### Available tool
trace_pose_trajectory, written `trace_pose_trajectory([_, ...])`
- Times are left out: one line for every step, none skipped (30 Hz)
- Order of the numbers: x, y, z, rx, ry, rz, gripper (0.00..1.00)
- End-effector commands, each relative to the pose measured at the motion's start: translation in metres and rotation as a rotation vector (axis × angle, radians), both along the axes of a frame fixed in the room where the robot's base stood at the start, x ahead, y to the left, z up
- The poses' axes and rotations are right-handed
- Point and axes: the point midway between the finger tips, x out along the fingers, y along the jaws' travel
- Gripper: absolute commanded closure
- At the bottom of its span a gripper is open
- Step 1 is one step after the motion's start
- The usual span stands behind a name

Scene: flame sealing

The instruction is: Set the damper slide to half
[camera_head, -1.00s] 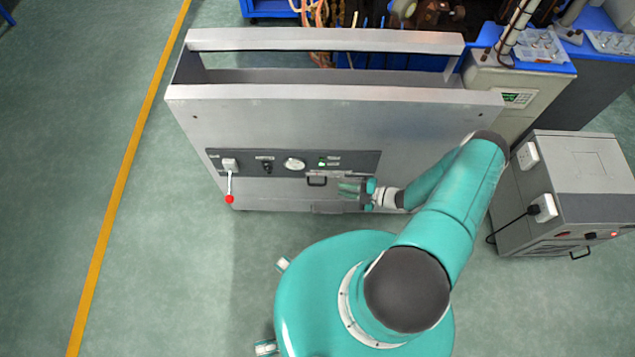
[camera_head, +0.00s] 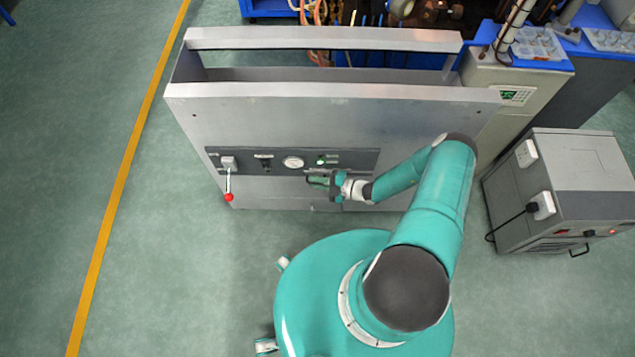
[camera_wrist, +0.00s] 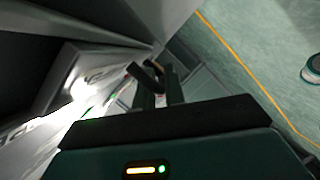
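The grey cabinet (camera_head: 330,125) carries a dark control panel (camera_head: 225,168) on its front. In the head view my gripper (camera_head: 318,181) is at the cabinet front, just below the panel's right half, over the place of the small black damper slide handle. The gripper hides most of that handle. In the wrist view the two fingers of my gripper (camera_wrist: 162,82) stand apart with a gap between them. A dark handle-like piece (camera_wrist: 140,76) shows at the fingertips. I cannot tell whether the fingers touch it.
A lever with a red knob (camera_head: 229,197) hangs at the panel's left. A round gauge (camera_head: 293,162) and a black knob (camera_head: 265,162) sit on the panel. A grey machine (camera_head: 560,190) stands to the right. The floor at left is clear.

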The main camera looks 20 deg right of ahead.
Motion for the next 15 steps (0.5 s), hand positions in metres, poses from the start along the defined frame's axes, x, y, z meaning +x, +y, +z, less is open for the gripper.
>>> trace_pose_trajectory([-0.001, 0.0, -0.001, -0.001, 0.002, 0.0, 1.0])
trace_pose_trajectory([-0.001, 0.0, -0.001, -0.001, 0.002, 0.0, 1.0])
trace_pose_trajectory([-0.001, 0.0, -0.001, -0.002, 0.003, 0.001, 1.0])
trace_pose_trajectory([-0.001, 0.0, -0.001, -0.002, 0.003, 0.001, 1.0])
trace_pose_trajectory([-0.001, 0.0, -0.001, -0.001, 0.004, 0.0, 1.0])
trace_pose_trajectory([-0.001, 0.0, -0.001, -0.001, 0.004, 0.0, 1.0])
trace_pose_trajectory([-0.001, -0.001, -0.001, -0.001, 0.004, 0.0, 1.0])
trace_pose_trajectory([-0.002, -0.002, -0.001, -0.001, 0.004, 0.0, 1.0])
trace_pose_trajectory([-0.003, -0.005, -0.002, -0.002, 0.004, 0.0, 1.0])
trace_pose_trajectory([-0.004, -0.008, -0.002, -0.002, 0.004, 0.0, 1.0])
trace_pose_trajectory([-0.005, -0.012, -0.002, -0.003, 0.004, -0.001, 1.0])
trace_pose_trajectory([-0.007, -0.018, -0.002, -0.003, 0.004, -0.001, 1.0])
trace_pose_trajectory([-0.009, -0.024, -0.002, -0.004, 0.005, 0.0, 1.0])
trace_pose_trajectory([-0.011, -0.029, -0.002, -0.004, 0.004, 0.0, 1.0])
trace_pose_trajectory([-0.013, -0.036, -0.002, -0.004, 0.004, 0.0, 1.0])
